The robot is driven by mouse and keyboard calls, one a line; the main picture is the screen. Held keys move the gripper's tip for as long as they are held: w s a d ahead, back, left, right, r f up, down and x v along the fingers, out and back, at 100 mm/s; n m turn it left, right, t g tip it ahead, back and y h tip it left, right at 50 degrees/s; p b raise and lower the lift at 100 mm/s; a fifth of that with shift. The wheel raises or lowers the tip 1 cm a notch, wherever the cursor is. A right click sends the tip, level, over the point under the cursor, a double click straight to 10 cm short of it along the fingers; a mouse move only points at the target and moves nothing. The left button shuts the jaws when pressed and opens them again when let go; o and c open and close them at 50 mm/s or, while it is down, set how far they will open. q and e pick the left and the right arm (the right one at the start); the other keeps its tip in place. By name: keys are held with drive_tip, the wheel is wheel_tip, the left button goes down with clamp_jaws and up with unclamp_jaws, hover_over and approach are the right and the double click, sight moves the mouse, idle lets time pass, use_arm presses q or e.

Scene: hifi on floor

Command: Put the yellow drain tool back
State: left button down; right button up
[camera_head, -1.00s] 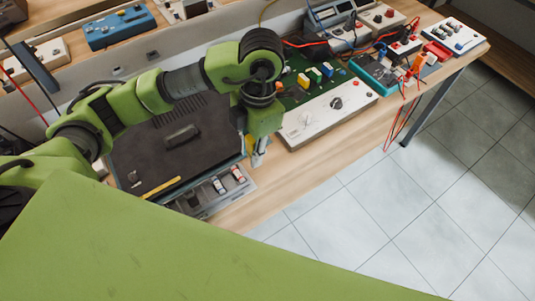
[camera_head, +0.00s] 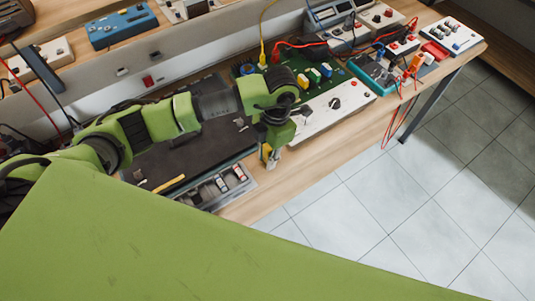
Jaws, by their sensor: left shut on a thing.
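My left gripper (camera_head: 270,160) points down at the bench's front edge, to the right of the dark mat. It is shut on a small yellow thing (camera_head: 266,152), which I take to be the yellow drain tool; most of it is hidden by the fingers. A thin yellow strip (camera_head: 168,184) lies at the front edge of the dark mat (camera_head: 205,160). I cannot tell what it is. My right gripper is not in view.
A parts tray (camera_head: 218,187) with small cylinders lies at the mat's front. A white panel with knobs (camera_head: 335,104) and a green circuit board (camera_head: 305,80) lie behind and right of the gripper. Red cables (camera_head: 392,125) hang over the bench edge. Tiled floor lies beyond.

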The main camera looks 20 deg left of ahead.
use_arm(q)
drive_tip(key=shift+f, duration=0.15)
drive_tip(key=c, duration=1.8)
unclamp_jaws()
drive_tip(key=shift+w+r, duration=0.1)
drive_tip(key=shift+r, duration=0.2)
drive_tip(key=r+b, duration=0.1)
drive_tip(key=r, duration=0.2)
drive_tip(key=r+b, duration=0.1)
drive_tip(key=r, duration=0.3)
drive_tip(key=w+r+b, duration=0.1)
drive_tip(key=r, duration=0.2)
drive_tip(key=shift+d+r, duration=0.35)
drive_tip(key=shift+d, duration=0.05)
drive_tip(key=shift+r, duration=0.5)
